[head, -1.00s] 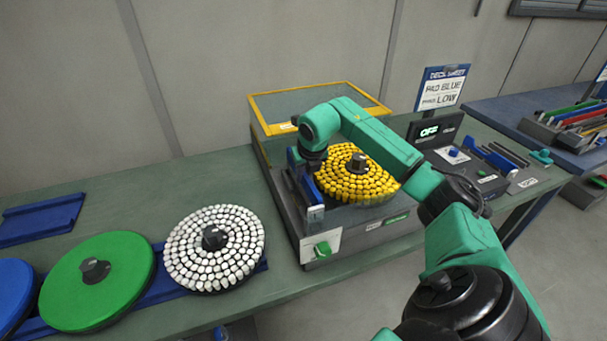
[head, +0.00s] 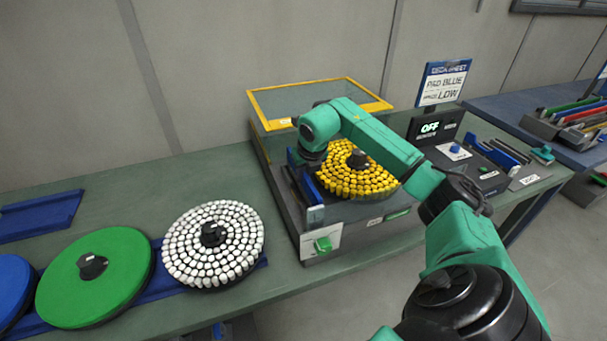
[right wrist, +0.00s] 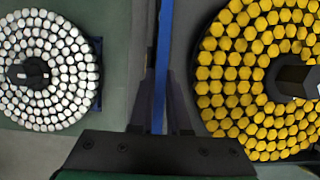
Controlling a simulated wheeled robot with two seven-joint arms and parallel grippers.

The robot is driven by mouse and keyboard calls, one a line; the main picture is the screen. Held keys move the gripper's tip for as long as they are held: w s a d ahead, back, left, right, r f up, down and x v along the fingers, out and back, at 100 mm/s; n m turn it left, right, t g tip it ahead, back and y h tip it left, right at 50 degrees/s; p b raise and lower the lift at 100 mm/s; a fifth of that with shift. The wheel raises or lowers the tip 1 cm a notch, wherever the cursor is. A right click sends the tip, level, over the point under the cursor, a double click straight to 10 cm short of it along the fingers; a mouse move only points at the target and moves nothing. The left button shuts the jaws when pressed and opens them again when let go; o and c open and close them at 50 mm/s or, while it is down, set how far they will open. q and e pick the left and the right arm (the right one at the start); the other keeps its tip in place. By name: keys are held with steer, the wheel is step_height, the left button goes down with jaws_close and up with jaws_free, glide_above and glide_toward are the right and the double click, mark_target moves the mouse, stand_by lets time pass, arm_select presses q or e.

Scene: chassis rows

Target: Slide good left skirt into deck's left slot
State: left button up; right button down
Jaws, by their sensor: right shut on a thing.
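My right gripper (right wrist: 160,118) is shut on a narrow blue skirt (right wrist: 164,55), seen edge-on in the right wrist view. In the head view the blue skirt (head: 313,190) stands along the left side of the grey deck (head: 345,232), left of the yellow-tufted disc (head: 357,172). My right gripper (head: 310,160) points down at it, its fingers partly hidden by the wrist. The left slot is hidden, so I cannot tell whether the skirt's lower edge is inside it. My left gripper is out of view.
A yellow-framed clear cover (head: 318,104) stands raised behind the deck. White (head: 213,244), green (head: 95,278) and blue (head: 12,290) discs lie left on the bench. A control box (head: 470,165) and a sign (head: 443,83) stand right.

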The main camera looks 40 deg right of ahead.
steer(key=shift+f+b, duration=0.95)
steer(key=shift+f, duration=0.25)
steer(key=c, duration=0.8)
jaws_free()
steer(key=shift+s, duration=0.1)
steer(key=b+v, duration=0.1)
steer(key=v, duration=1.3)
steer(key=shift+r+b, duration=0.25)
steer(key=shift+b, duration=0.1)
steer(key=shift+a, duration=0.1)
